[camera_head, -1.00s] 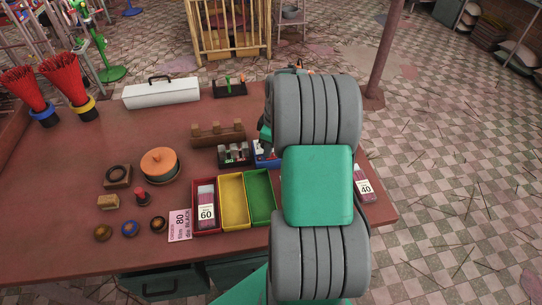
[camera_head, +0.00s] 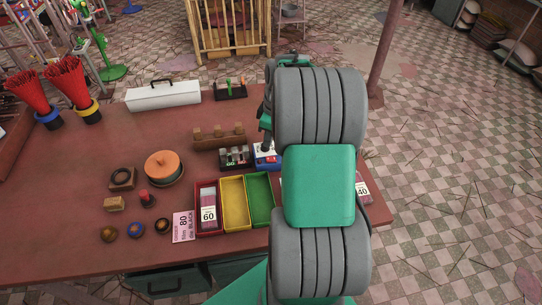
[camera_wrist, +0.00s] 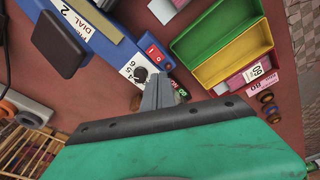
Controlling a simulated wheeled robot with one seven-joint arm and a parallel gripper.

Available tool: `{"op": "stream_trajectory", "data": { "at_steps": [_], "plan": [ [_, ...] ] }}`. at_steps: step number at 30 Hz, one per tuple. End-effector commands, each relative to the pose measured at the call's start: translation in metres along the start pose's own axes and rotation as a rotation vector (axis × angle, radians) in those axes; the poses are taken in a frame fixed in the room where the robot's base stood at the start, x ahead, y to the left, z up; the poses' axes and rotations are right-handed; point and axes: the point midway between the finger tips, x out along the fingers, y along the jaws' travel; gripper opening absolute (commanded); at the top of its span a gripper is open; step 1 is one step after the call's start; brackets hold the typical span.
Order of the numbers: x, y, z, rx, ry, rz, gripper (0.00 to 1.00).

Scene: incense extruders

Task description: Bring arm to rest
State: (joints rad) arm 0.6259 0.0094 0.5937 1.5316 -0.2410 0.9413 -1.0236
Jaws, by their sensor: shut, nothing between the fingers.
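My arm stands up the right-middle of the head view and hides part of the table (camera_head: 90,235). In the wrist view my gripper (camera_wrist: 160,85) is shut and empty. Its grey fingers end close beside a small dark knob (camera_wrist: 139,75) on a white numbered plate of a blue device (camera_wrist: 95,45); I cannot tell whether they touch. In the head view the blue device (camera_head: 265,156) is mostly hidden behind my arm, and the grey fingers show just above it.
Red, yellow (camera_head: 235,204) and green (camera_head: 260,199) bins stand left of my arm. A wooden rack (camera_head: 218,138), orange-topped round container (camera_head: 164,167), white toolbox (camera_head: 163,95) and red stick bundles (camera_head: 65,82) are further left. The floor (camera_head: 450,180) at right holds scattered sticks.

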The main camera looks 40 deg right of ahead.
Motion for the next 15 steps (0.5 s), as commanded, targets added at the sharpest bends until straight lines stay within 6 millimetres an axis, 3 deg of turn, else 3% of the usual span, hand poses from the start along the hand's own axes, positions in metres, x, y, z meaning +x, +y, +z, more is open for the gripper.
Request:
{"op": "stream_trajectory", "data": {
  "at_steps": [10, 15],
  "plan": [
    [0.0005, -0.0001, 0.0001, 0.008, 0.000, 0.000, 0.00],
    [0.0005, 0.0007, -0.0001, 0.191, 0.001, 0.002, 0.00]
  ]
}}
